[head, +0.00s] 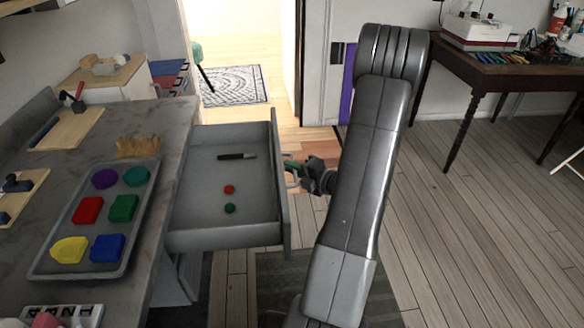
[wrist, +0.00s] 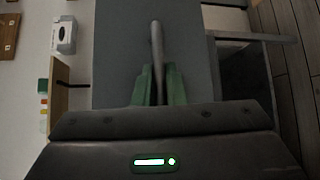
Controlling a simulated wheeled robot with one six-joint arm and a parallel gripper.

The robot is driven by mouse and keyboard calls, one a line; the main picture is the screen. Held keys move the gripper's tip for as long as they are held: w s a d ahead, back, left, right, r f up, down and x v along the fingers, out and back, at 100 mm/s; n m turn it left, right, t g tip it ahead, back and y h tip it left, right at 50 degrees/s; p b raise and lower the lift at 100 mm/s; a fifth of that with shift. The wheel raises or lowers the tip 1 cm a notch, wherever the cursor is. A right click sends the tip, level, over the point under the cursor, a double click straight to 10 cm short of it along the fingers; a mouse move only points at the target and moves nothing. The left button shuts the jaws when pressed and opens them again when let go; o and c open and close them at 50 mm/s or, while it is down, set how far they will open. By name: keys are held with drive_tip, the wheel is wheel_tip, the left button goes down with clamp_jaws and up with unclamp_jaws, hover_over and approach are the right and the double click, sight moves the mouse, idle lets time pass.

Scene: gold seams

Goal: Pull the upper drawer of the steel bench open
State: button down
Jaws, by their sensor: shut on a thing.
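The upper drawer (head: 205,225) of the steel bench (head: 165,145) stands pulled well out to the right in the head view. Inside it lie a dark marker-like object (head: 237,156), a small red round piece (head: 229,189) and a small green round piece (head: 230,208). My gripper (head: 292,172) is at the outer side of the drawer front. In the wrist view, its green fingers (wrist: 159,88) are shut on the pale bar handle (wrist: 157,45) of the grey drawer front (wrist: 120,50). My arm hides part of the floor in the head view.
A grey tray (head: 52,247) with several coloured shapes sits on the bench top. A wooden board (head: 68,128) lies behind it. A dark wooden table (head: 520,75) stands at the back right. The plank floor (head: 465,210) right of my arm is clear.

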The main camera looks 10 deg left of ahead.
drive_tip(key=c, duration=1.8)
unclamp_jaws()
drive_tip(key=shift+o, duration=0.2)
drive_tip(key=shift+d, duration=0.1)
drive_tip(key=p+v, duration=0.2)
drive_tip(key=v, duration=1.1)
drive_tip(key=shift+s+d, duration=0.2)
drive_tip(key=shift+d, duration=0.05)
drive_tip(key=b+x, duration=0.2)
drive_tip(key=x, duration=1.1)
drive_tip(key=shift+w+a, duration=0.25)
drive_tip(key=shift+a, duration=0.2)
drive_tip(key=shift+s+a, duration=0.1)
